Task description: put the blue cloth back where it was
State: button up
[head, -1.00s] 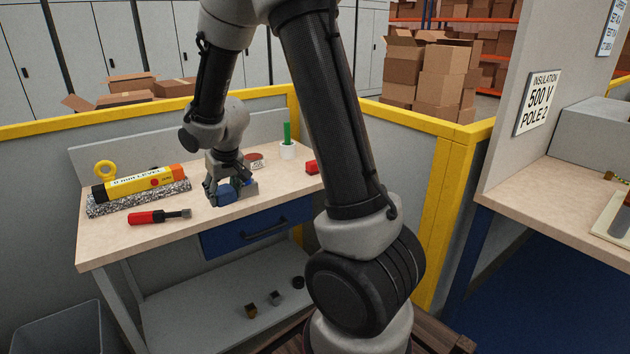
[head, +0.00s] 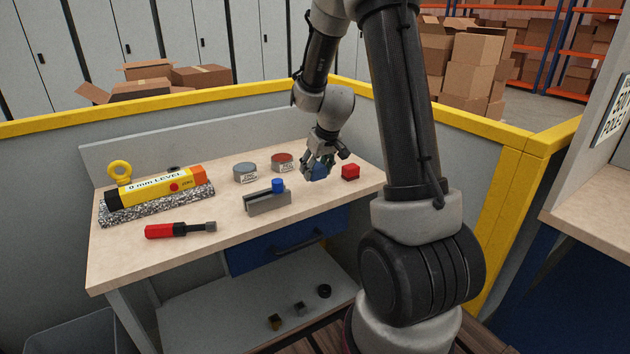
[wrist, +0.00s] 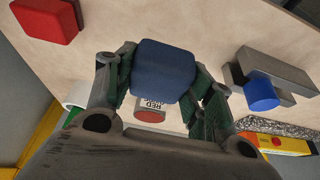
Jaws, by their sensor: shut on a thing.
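The blue cloth (wrist: 164,71) is a dark blue, rounded block-like bundle. My gripper (head: 318,170) is shut on it, with a finger on each side in the wrist view (wrist: 163,80). In the head view the cloth (head: 319,173) shows under my fingers, over the right part of the workbench top (head: 225,225). It is left of a red block (head: 350,172). I cannot tell whether the cloth touches the bench.
A grey block with a blue knob (head: 268,200) stands left of my gripper. Behind are a grey tin (head: 245,173) and a red-topped tin (head: 282,161). A yellow level (head: 150,190) and a red-handled tool (head: 180,229) lie at left. The front middle is clear.

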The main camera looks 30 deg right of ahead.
aim_at(316, 180)
jog(key=shift+f, duration=2.05)
jog(key=shift+f, duration=0.1)
jog(key=o, duration=1.1)
jog(key=shift+c, duration=0.2)
jog(key=s+a+r, duration=0.2)
jog(key=s+r, duration=0.4)
jog(key=r, duration=0.3)
jog(key=s+a+r, duration=0.2)
jog(key=s+r, duration=0.4)
jog(key=r, duration=0.3)
jog(key=s+a+r, duration=0.1)
jog(key=s+r, duration=0.1)
jog(key=s, duration=0.7)
jog(key=s+a+r, duration=0.2)
jog(key=s+r, duration=0.1)
jog(key=s, duration=0.6)
jog(key=shift+s+a+r, duration=0.15)
jog(key=shift+s, duration=0.2)
